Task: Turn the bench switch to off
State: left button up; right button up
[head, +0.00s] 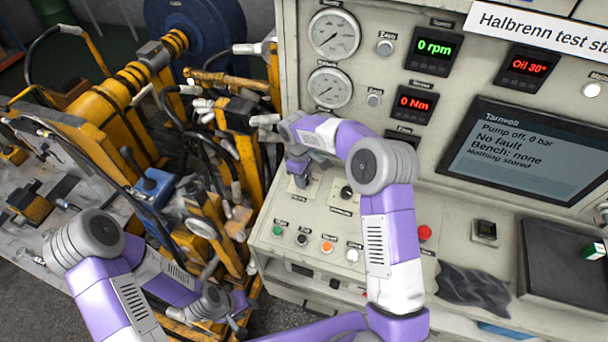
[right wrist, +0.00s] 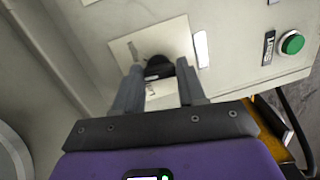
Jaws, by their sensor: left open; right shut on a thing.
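The bench switch is a black knob (right wrist: 158,67) on a pale square plate (right wrist: 118,48), seen in the right wrist view. My right gripper (right wrist: 162,84) is shut on it, with one finger on each side. In the head view my right gripper (head: 298,178) is at the left part of the sloping control panel, and it hides the knob; the plate's lower edge (head: 302,196) shows beneath it. Which way the knob points cannot be told. My left gripper (head: 238,318) is low at the left, open, away from the panel.
A second black knob (head: 347,192) is right of the plate. Below are a green button (head: 278,231), an orange button (head: 327,247) and a red button (head: 425,233). The screen (head: 530,150) reads "Pump off, 0 bar", "Bench: none". Yellow machinery (head: 115,100) crowds the left.

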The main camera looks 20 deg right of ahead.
jog(key=shift+r+n, duration=0.1)
jog(key=shift+n, duration=0.4)
jog(key=o, duration=1)
jog(key=shift+o, duration=0.2)
notch_tip(320, 180, up, 7)
jog(key=shift+a+r, duration=0.2)
jog(key=shift+a, duration=0.25)
jog(key=shift+w, duration=0.1)
